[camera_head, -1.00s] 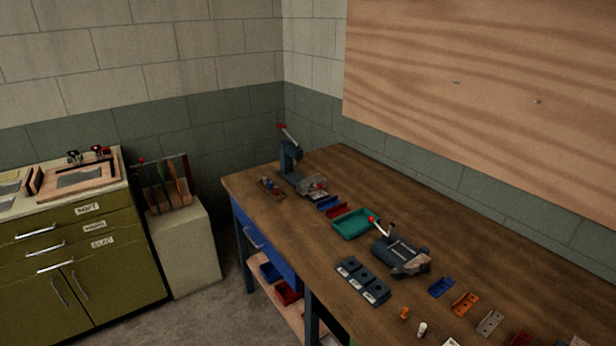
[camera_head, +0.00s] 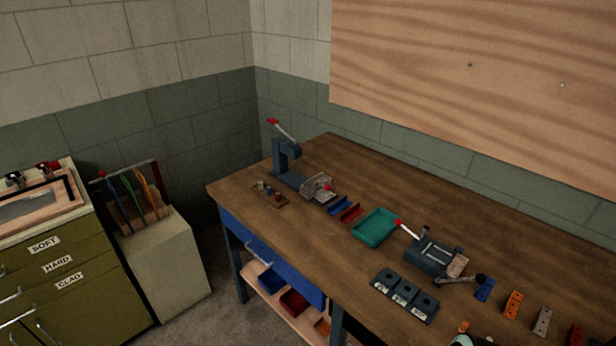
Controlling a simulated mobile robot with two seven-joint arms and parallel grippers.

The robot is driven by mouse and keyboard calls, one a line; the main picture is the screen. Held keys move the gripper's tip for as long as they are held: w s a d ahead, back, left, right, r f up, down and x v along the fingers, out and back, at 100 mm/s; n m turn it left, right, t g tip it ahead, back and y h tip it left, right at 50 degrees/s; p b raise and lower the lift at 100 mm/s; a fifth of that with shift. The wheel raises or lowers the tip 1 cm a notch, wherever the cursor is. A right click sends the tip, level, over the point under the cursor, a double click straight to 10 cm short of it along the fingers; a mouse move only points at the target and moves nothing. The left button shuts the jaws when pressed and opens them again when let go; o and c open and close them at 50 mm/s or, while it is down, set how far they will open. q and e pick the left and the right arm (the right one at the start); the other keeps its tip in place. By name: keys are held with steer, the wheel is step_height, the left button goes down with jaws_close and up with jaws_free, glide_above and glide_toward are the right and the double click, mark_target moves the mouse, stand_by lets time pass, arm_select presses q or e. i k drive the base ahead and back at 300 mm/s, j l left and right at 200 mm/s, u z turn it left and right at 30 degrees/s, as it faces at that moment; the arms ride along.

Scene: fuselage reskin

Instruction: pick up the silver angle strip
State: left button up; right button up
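The silver angle strip (camera_head: 542,320) is a small grey piece with holes. It lies on the wooden bench (camera_head: 345,285) near the lower right of the head view, in a row of similar strips. An orange strip (camera_head: 513,303) lies to its left and a red strip (camera_head: 576,335) to its right, partly cut off by the bottom edge. A blue strip (camera_head: 485,289) is at the row's left end. Neither of my grippers can be made out in the head view. Nothing is seen touching the silver strip.
A lever tool (camera_head: 432,255) with a red knob stands left of the strips, with a dark round-ended bar beside it. Dark blocks (camera_head: 405,296), a teal tray (camera_head: 375,228) and a press (camera_head: 287,165) stand farther left. A pale rounded shape shows at the bottom edge.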

mark_target(316, 181)
steer(key=i+j, duration=0.15)
steer(key=j, duration=0.2)
steer(key=i+j+z, duration=0.15)
steer(key=i+j, duration=0.2)
steer(key=j, duration=0.3)
steer(key=i+j+z, duration=0.15)
steer(key=j, duration=0.2)
steer(key=i+j, duration=0.1)
steer(key=j, duration=0.3)
steer(key=i+j+z, duration=0.1)
steer(key=j, duration=0.25)
